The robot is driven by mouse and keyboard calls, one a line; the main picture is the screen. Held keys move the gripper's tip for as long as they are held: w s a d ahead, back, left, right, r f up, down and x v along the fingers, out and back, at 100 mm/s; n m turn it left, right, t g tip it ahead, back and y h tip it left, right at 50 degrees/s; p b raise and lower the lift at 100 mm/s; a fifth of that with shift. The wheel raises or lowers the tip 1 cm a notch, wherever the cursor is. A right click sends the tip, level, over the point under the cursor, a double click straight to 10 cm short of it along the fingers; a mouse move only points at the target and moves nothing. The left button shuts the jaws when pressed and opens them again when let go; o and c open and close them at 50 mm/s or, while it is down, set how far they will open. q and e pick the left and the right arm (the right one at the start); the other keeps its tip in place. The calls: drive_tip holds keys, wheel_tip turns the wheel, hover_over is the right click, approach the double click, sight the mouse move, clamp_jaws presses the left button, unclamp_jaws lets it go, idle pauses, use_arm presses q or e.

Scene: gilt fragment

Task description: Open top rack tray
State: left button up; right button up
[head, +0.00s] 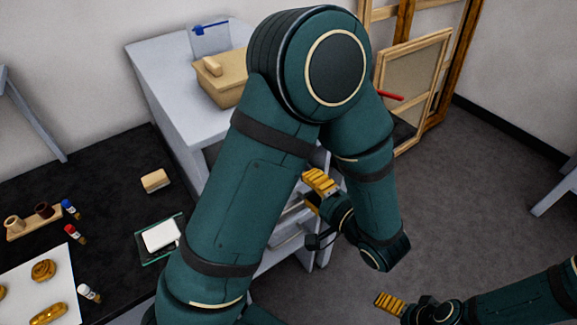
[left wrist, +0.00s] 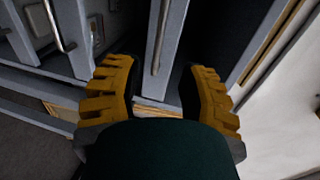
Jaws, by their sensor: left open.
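The pale grey rack (head: 165,85) stands behind my left arm, which hides much of its front. Part of its tray fronts and a metal handle (head: 287,240) show below my left gripper (head: 318,188). The left gripper's yellow fingers are open at the rack's front. In the left wrist view, a grey tray front with a long silver handle (left wrist: 160,38) lies between the open fingers (left wrist: 163,78); I cannot tell whether they touch it. Another handle (left wrist: 57,25) shows to the left. My right gripper (head: 390,303) is low at the right, away from the rack; its opening is unclear.
A tan box (head: 220,78) and a blue-marked clear holder (head: 210,38) stand on the rack. A black table (head: 110,185) at left carries small bottles, a block, a scale (head: 162,236) and gilt pieces on a white sheet. Wooden frames (head: 415,85) lean behind.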

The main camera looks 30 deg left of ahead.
use_arm(q)
drive_tip(key=x, duration=0.9)
drive_tip(key=shift+w+a, duration=0.1)
drive_tip(key=shift+a, duration=0.25)
clamp_jaws()
